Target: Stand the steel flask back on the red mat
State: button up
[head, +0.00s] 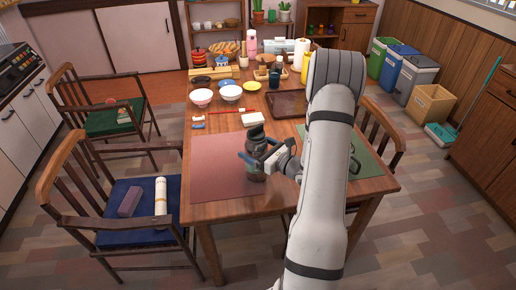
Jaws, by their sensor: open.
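My gripper (257,150) reaches in from the right at the flask's mid-height. Its blue-tipped jaws are open, one on each side of the flask. I cannot tell whether either finger touches it. The gripper hides part of the flask's side.
A green mat (366,160) lies to the right, partly behind my arm. A brown tray (286,103), bowls (231,92) and several bottles stand farther back on the wooden table (222,212). Chairs stand left and right. The red mat's left part is clear.

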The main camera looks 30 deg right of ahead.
jog(key=shift+r, duration=0.25)
jog(key=f+v, duration=0.1)
jog(key=v, duration=1)
jog(key=s+a+r+n+g+y, duration=0.1)
jog(key=s+a+r+n+g, duration=0.3)
jog(key=a, duration=0.3)
jog(key=s+a+r+n+g+y, duration=0.1)
jog(key=a+n+g+y, duration=0.1)
jog(key=a+n+g, duration=0.4)
jog(key=s+a+r+n+g+y, duration=0.1)
jog(key=s+a+r+n+g, duration=0.2)
jog(key=a+n, duration=0.4)
jog(key=s+r+n+h, duration=0.6)
jog(key=n+h, duration=0.5)
jog(key=n, duration=0.3)
jog(key=shift+s+b, duration=0.4)
jog(key=shift+s, duration=0.45)
jog(key=shift+a+r, duration=0.1)
jog(key=shift+a, duration=0.05)
